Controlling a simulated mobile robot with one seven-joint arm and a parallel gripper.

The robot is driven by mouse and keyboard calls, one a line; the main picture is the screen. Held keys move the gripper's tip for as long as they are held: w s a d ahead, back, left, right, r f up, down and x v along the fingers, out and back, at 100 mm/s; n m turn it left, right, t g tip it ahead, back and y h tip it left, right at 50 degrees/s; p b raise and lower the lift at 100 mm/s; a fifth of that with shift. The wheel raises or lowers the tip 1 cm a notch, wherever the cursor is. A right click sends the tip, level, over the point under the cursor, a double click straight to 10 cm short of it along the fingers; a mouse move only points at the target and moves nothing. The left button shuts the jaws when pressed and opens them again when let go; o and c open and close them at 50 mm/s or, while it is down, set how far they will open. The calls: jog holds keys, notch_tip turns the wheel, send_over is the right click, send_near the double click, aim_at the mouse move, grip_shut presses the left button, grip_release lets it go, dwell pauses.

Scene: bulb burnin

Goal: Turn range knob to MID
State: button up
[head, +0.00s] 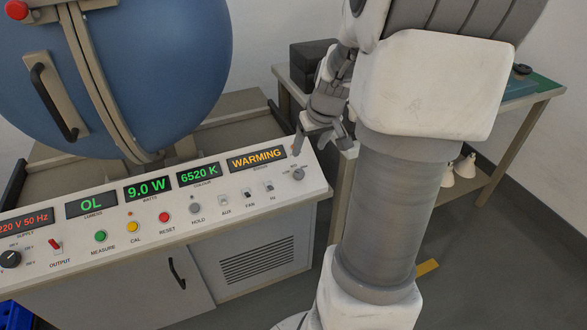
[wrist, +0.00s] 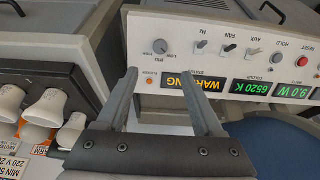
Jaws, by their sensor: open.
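The range knob (head: 298,174) is a small grey dial at the right end of the sloped white control panel (head: 205,222), below the amber WARMING display. It also shows in the wrist view (wrist: 160,46), with small labels around it, one reading LOW. Its pointer is too small to read in either view. My gripper (head: 324,147) is open and empty, above the panel's right end and close to the knob. In the wrist view the knob lies just beyond and between the two fingertips (wrist: 160,73), apart from them.
Toggle switches (head: 248,194) for AUX, FAN and a third label stand left of the knob. Coloured push buttons (head: 132,227) sit further left. A large blue sphere (head: 150,70) rises behind the panel. White bulbs (wrist: 45,108) show left in the wrist view. A table (head: 530,95) stands right.

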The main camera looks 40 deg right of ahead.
aim_at(299, 172)
jog(key=b+x, duration=0.4)
jog(key=x, duration=1)
jog(key=shift+w+r, duration=0.1)
grip_shut()
